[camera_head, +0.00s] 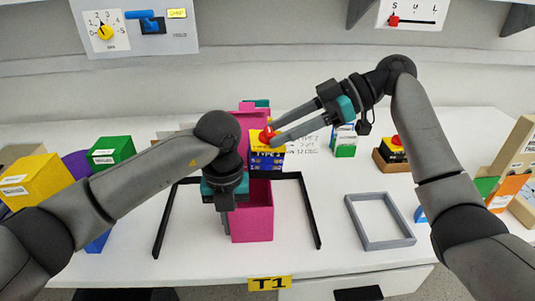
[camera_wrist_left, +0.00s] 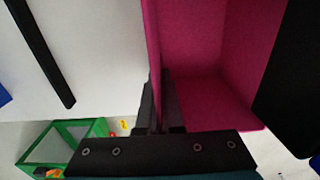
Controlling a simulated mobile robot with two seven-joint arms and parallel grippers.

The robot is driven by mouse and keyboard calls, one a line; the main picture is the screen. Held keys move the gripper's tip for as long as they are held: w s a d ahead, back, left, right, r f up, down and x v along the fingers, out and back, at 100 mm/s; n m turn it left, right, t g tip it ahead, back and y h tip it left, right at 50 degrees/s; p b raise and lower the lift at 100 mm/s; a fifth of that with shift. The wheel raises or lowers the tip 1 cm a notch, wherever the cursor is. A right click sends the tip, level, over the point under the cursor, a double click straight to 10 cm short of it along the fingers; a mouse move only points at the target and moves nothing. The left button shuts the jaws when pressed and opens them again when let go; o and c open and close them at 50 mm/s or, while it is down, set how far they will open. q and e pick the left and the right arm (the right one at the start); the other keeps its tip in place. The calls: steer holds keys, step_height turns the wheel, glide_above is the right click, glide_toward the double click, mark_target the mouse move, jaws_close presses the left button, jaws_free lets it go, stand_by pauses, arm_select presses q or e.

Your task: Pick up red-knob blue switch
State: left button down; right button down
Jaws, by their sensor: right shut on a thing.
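The blue switch (camera_head: 266,160) has a yellow top and a red knob (camera_head: 267,136). It shows in the head view above the far part of a pink box (camera_head: 252,224); I cannot tell whether it is clear of the box. My right gripper (camera_head: 274,138) reaches in from the right and is shut on the red knob. My left gripper (camera_head: 225,222) points down at the box's left side. In the left wrist view its fingers (camera_wrist_left: 158,112) are close together, one on each side of the pink wall (camera_wrist_left: 152,40).
A black frame (camera_head: 311,215) surrounds the box area. An empty grey square frame (camera_head: 401,243) lies to the right. Another red-knob device (camera_head: 392,150) stands at back right. Yellow (camera_head: 35,183) and green (camera_head: 112,153) boxes stand left.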

steer(key=d+r+h, duration=0.1)
steer(key=d+h, duration=0.2)
steer(key=d, duration=1.7)
steer(key=shift+r, duration=0.3)
arm_select(q)
steer(key=c, duration=1.5)
jaws_free()
steer(key=shift+c, duration=0.2)
steer(key=o, duration=0.5)
arm_select(e)
steer(key=shift+a, duration=0.1)
arm_select(q)
steer(key=shift+o, duration=0.2)
steer(key=shift+r, duration=0.1)
step_height(320, 180, up, 12)
steer(key=shift+f, duration=0.1)
